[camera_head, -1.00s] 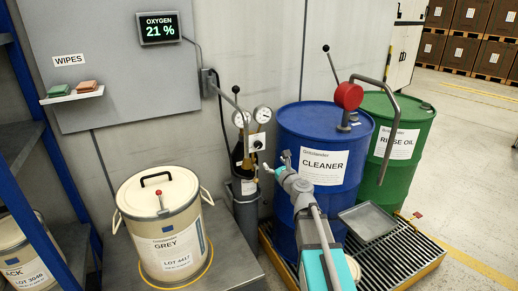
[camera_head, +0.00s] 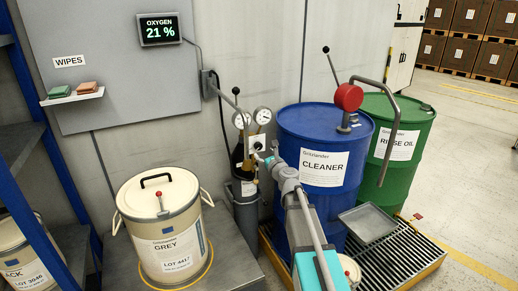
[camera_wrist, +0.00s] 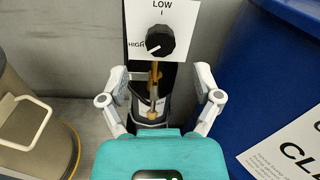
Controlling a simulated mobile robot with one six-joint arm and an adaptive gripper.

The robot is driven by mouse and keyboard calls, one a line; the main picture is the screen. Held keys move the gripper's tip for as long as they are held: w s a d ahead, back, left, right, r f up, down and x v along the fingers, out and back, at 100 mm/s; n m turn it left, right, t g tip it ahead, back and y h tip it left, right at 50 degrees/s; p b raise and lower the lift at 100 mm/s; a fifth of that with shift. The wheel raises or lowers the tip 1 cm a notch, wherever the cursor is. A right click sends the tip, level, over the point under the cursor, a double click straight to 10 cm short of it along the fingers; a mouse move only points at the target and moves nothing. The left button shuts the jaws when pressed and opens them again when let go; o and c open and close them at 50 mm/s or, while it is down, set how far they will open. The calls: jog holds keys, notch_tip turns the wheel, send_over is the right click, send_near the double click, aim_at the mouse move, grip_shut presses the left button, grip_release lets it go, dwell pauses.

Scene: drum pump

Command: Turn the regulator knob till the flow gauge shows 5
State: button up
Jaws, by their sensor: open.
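The black regulator knob (camera_wrist: 160,40) sits on a white plate marked LOW at the top and HIGH at the left. Its white pointer line points left and slightly down, near HIGH. In the head view the knob (camera_head: 258,146) shows small beside my gripper (camera_head: 265,160). In the wrist view my gripper (camera_wrist: 160,72) is open and empty, its fingers spread wide left and right below the knob, apart from it. Two round dials stand above the plate, a left gauge (camera_head: 239,120) and a right gauge (camera_head: 262,115). Their readings are too small to read.
The blue CLEANER drum (camera_head: 318,130) stands close at the right of the regulator. A cream GREY drum (camera_head: 165,225) stands at the left. A dark cylinder (camera_head: 244,205) stands below the regulator. The wall is right behind.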

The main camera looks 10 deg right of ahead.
aim_at(259, 148)
jog(key=shift+x, duration=2.8)
grip_shut()
